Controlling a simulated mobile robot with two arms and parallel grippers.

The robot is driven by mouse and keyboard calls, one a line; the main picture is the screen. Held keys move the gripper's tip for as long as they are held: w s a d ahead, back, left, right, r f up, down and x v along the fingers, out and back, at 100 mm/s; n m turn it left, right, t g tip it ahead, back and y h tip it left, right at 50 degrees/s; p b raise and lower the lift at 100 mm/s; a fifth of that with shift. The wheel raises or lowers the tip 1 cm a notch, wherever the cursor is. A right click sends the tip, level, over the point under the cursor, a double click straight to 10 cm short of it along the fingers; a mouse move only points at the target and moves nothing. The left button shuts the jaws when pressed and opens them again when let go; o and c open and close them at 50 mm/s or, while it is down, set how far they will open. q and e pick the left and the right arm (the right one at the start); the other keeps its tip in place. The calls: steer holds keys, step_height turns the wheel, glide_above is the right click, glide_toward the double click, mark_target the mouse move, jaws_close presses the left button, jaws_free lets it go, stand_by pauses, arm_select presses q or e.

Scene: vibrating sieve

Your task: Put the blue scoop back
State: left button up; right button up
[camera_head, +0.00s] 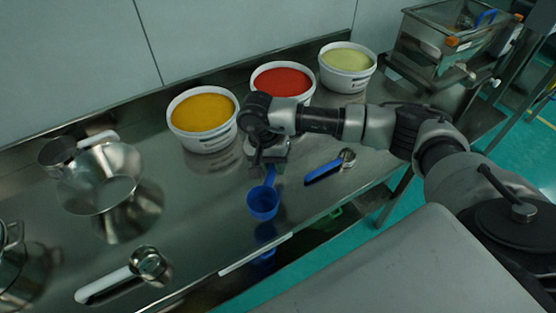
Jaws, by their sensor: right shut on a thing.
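The blue scoop (263,203) is near the front edge of the steel table, its cup toward me and its handle pointing away, up to my right gripper. My right gripper (270,168) is shut on the handle's end, and its fingers are partly hidden by the wrist. The cup looks empty. I cannot tell whether the scoop touches the table. My left gripper is not in view.
Tubs of orange (207,143), red (283,98) and pale green (348,85) powder stand along the back. A blue-handled metal scoop (331,168) lies to the right, a white-handled one (118,281) front left. Metal bowls (99,210) stand left. A sieve box (440,50) stands back right.

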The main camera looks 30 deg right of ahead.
steer(key=shift+w+d+m, duration=0.3)
steer(key=shift+w+m, duration=0.3)
steer(key=shift+w, duration=0.15)
steer(key=shift+w+r+m+b, duration=0.15)
steer(key=shift+w+m+b, duration=0.05)
steer(key=shift+m+b, duration=0.15)
steer(key=shift+f, duration=0.45)
steer(key=b+x, duration=0.1)
steer(key=x, duration=0.2)
steer(key=b+x, duration=0.1)
steer(key=shift+w+a+f+b, duration=0.25)
steer(key=shift+a+b, duration=0.05)
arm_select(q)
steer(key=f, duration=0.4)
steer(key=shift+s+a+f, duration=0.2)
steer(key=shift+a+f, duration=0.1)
arm_select(e)
steer(key=shift+f, duration=0.25)
arm_select(q)
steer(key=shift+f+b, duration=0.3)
steer(key=shift+b, duration=0.1)
arm_select(e)
steer(key=shift+f, duration=0.25)
